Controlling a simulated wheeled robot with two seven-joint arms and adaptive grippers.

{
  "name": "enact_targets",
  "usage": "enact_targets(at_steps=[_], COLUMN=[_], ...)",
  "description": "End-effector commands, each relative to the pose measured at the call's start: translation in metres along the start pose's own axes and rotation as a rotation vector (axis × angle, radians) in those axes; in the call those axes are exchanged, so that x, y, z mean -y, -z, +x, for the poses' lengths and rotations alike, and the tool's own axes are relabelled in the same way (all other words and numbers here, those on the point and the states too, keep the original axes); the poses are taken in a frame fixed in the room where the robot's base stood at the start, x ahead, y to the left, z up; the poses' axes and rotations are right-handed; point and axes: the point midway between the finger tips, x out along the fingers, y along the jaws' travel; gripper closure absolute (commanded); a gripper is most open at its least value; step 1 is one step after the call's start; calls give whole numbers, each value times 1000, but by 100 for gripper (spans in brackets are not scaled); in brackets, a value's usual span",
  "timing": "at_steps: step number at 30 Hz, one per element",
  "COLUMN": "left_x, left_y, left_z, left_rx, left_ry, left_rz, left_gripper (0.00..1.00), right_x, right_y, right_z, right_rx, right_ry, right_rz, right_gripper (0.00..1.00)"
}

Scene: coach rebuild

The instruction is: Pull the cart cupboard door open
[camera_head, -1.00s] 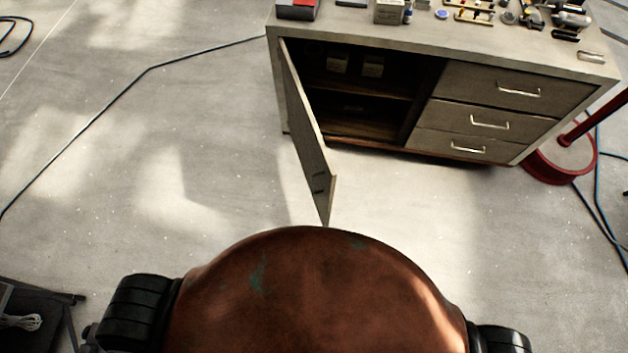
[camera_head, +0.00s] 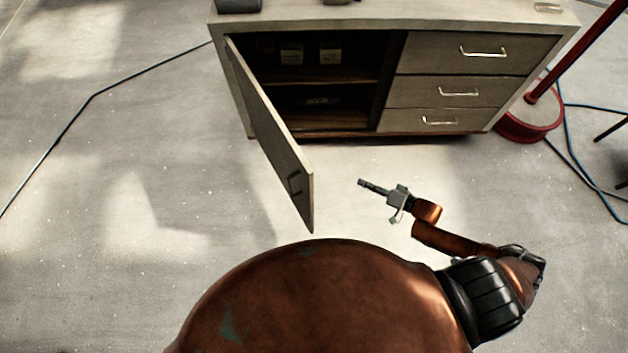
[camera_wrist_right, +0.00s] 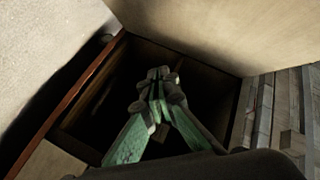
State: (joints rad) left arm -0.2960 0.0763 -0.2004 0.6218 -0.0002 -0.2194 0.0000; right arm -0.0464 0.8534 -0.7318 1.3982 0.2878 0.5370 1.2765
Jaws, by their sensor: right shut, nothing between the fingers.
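The cart (camera_head: 390,130) stands ahead with its cupboard door (camera_head: 270,130) swung wide open, hinged at the left and angled out toward me. A dark handle (camera_head: 295,183) sits near the door's free edge. Shelves with small boxes show inside the cupboard (camera_head: 320,75). My right gripper (camera_head: 362,183) is shut and empty, to the right of the door's free edge and apart from it, in front of the cart. In the right wrist view its green fingers (camera_wrist_right: 158,95) meet at the tips, with the dark cupboard interior beyond. My left gripper is not in view.
Three drawers (camera_head: 460,90) with metal handles fill the cart's right side and are closed. A red round base with a pole (camera_head: 530,118) stands right of the cart. Cables (camera_head: 95,95) lie on the floor, which is otherwise clear at left.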

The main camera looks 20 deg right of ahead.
Motion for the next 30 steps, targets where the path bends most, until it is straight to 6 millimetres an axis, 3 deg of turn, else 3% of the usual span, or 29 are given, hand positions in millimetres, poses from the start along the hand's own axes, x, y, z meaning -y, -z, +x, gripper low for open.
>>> enact_targets(at_steps=[3, 6, 9, 13, 17, 26, 30], left_x=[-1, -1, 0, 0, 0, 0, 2], left_y=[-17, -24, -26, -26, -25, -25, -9], left_z=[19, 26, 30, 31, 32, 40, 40], left_rx=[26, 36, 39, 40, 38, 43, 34], left_ry=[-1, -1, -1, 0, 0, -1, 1], left_rz=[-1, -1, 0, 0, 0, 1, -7], left_gripper=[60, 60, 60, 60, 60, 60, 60], right_x=[63, 104, 128, 143, 150, 174, 185], right_y=[4, 4, 5, 5, 4, -4, -7], right_z=[-1, -10, -18, -21, -8, 46, 70], right_rx=[89, 160, 210, 238, 239, 238, 238], right_ry=[193, 294, 349, 378, 383, 383, 382], right_rz=[213, 370, 476, 534, 540, 538, 537], right_gripper=[100, 100, 100, 100, 100, 100, 100])
